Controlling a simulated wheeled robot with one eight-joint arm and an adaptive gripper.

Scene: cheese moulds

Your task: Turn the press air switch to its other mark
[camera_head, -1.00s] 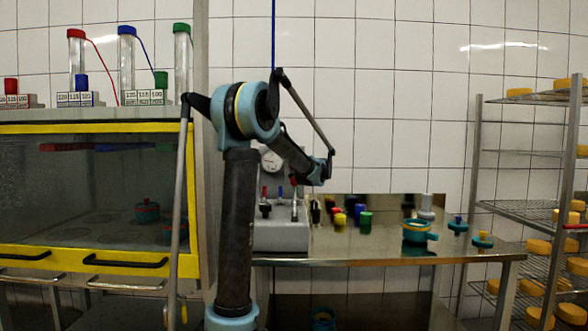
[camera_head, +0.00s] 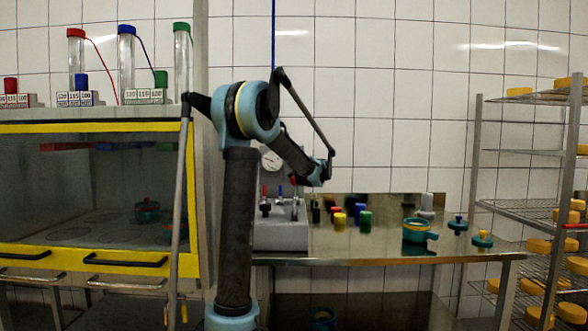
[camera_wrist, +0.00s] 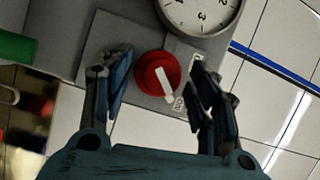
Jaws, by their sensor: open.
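The press air switch is a round red knob (camera_wrist: 153,70) with a white pointer bar, on a grey panel (camera_wrist: 128,36) in the wrist view. The pointer slants to the lower right, towards a small white label (camera_wrist: 179,103). Another pale label (camera_wrist: 196,58) sits at the upper right of the knob. The lettering is too small to read surely. My gripper (camera_wrist: 158,74) is open, one finger on each side of the knob, with visible gaps. In the head view my arm's end covers the switch, and my fingers cannot be made out.
A pressure gauge (camera_wrist: 200,8) sits just above the knob. In the head view a grey press unit (camera_head: 281,236) stands on the steel table (camera_head: 375,240), with coloured weights and a teal mould (camera_head: 416,232) to its right. A glass-fronted cabinet is left, a cheese rack right.

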